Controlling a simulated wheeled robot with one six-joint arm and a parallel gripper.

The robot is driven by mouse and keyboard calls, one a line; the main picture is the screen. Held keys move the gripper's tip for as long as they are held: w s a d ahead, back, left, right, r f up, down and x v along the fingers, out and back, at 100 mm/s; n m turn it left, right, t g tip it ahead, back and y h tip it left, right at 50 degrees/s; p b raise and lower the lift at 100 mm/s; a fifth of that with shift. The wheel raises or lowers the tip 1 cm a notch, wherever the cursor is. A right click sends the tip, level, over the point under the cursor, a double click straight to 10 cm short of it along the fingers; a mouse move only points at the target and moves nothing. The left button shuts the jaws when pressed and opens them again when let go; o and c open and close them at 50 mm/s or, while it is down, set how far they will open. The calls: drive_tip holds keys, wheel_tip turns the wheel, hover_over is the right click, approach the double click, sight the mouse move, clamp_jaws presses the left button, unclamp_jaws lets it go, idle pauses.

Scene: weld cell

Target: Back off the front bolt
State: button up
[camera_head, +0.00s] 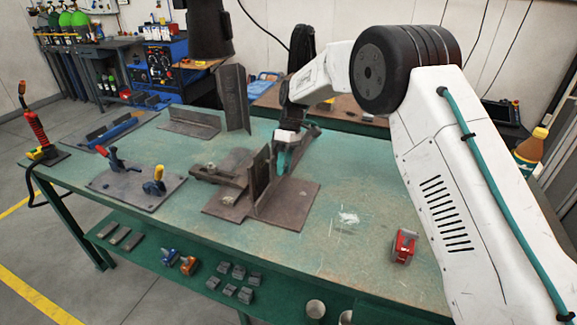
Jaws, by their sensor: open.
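A brown steel fixture (280,205) lies on the green table, with an upright plate (259,178) and a low clamp bar (215,175) on its left. My gripper (284,152) comes down from the arm just behind and right of the upright plate. It is open, but its fingertips are partly hidden by the plate and small in the view. I cannot tell whether it touches the fixture. I cannot clearly make out the front bolt; it is too small or hidden in this view.
The green table (345,255) is clear at the front right, except for a red block-like item (404,245). A plate with toggle clamps (140,195) lies to the left. A tall angled steel piece (233,98) stands behind the fixture. Small parts sit on the lower shelf (140,250).

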drive_tip(key=c, duration=0.6)
drive_tip(key=shift+s+r+t+h, duration=0.15)
drive_tip(key=shift+t+h, duration=0.25)
drive_tip(key=shift+t, duration=0.7)
drive_tip(key=t+h, duration=0.1)
drive_tip(key=t, duration=0.2)
drive_tip(key=shift+t, duration=0.4)
drive_tip(key=t+h, duration=0.1)
drive_tip(key=t, duration=0.2)
drive_tip(key=shift+f+t+h, duration=0.2)
drive_tip(key=shift+t+h, duration=0.8)
drive_tip(key=shift+t, duration=0.9)
